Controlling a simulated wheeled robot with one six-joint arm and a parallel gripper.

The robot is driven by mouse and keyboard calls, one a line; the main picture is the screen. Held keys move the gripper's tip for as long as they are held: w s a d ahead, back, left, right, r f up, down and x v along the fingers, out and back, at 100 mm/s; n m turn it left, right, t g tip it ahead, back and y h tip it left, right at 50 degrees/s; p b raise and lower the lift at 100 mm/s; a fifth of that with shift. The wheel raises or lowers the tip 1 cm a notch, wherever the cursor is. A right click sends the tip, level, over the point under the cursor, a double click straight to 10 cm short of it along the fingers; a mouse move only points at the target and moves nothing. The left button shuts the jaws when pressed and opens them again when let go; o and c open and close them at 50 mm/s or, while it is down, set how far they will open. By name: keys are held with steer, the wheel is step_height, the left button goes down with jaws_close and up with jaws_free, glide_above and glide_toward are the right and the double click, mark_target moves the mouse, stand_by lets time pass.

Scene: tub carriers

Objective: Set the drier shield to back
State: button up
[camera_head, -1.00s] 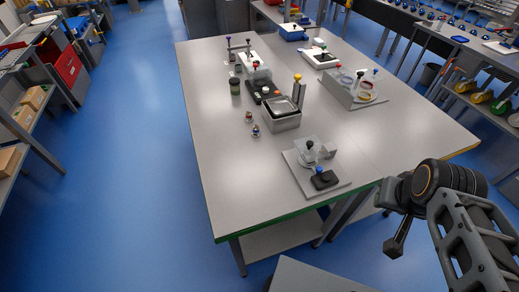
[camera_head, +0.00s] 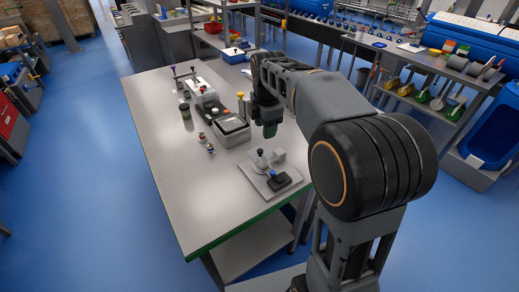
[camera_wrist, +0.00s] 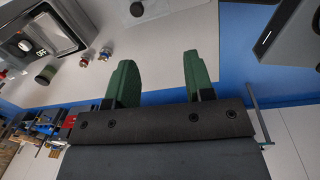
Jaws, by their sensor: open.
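I cannot tell for certain which fixture carries the drier shield. A grey plate fixture (camera_head: 253,183) lies near the table's front right edge. It bears a black-knobbed post (camera_head: 261,158), a pale upright block (camera_head: 278,156) and a black pad with a blue knob (camera_head: 279,182). My gripper (camera_head: 268,129) hangs over the table beyond this fixture, apart from it. In the wrist view its two green fingers (camera_wrist: 157,78) are spread apart with nothing between them. The right-hand fixture with a slanted plate, seen earlier, is hidden behind my arm.
A steel tray (camera_head: 234,138) stands mid-table, with two small knobbed pieces (camera_head: 206,142) and a dark jar (camera_head: 185,111) beside it. A white device (camera_head: 203,96) is further back. The table's left front (camera_head: 185,195) is bare. A shelf rack (camera_head: 440,75) stands at the right.

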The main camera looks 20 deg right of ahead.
mark_target(260, 150)
steer(key=w+f+n+g, duration=0.1)
steer(key=w+f+n, duration=0.1)
steer(key=w+n, duration=0.35)
steer(key=shift+n, duration=0.45)
step_height(260, 150, down, 13)
steer(key=shift+s+r+p, duration=0.1)
steer(key=shift+s+p, duration=0.05)
steer(key=shift+p, duration=0.65)
steer(key=shift+c, duration=0.4)
jaws_close()
